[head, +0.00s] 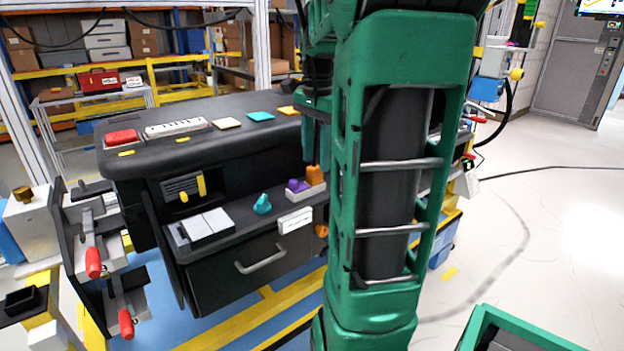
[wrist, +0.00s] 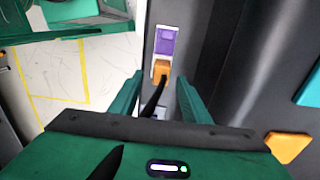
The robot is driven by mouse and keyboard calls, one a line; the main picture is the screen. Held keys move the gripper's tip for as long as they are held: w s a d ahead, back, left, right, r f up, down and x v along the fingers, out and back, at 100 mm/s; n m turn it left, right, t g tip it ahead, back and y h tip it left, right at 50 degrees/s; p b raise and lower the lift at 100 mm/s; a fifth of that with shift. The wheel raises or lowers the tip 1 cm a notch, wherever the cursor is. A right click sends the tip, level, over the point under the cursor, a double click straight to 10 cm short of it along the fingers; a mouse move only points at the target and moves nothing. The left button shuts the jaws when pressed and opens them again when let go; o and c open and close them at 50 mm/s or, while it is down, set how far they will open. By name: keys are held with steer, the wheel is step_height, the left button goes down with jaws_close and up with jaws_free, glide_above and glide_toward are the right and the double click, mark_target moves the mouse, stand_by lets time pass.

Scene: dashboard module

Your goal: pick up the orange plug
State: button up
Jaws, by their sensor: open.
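The orange plug (head: 314,175) stands upright beside a purple piece on the shelf of the dashboard module, just left of my arm in the head view. In the wrist view the orange plug (wrist: 161,70) sits just below the purple piece (wrist: 165,42), in a pale holder. A dark strip runs from it toward my palm. My gripper (wrist: 160,88) is open and empty, with its green fingers on either side of the plug's line in that view. In the head view my gripper (head: 316,140) is above the plug, partly hidden by my arm. I cannot tell the exact gap.
A teal knob (head: 262,204) and a white box (head: 295,220) are near the plug. The dark dashboard top (head: 240,104) rises behind the shelf, with flat coloured tiles on it. An orange tile (wrist: 287,146) shows at lower right in the wrist view.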

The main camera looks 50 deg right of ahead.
mark_target(315, 166)
steer(key=shift+w+a+f, duration=0.1)
steer(key=shift+f, duration=2.15)
jaws_close()
steer(key=shift+r, duration=0.2)
steer(key=shift+r, duration=0.65)
step_height(315, 166, up, 3)
steer(key=shift+f, duration=0.1)
steer(key=s+a+r, duration=0.1)
steer(key=a+r, duration=0.9)
steer(key=a, duration=0.1)
steer(key=shift+a+r, duration=0.3)
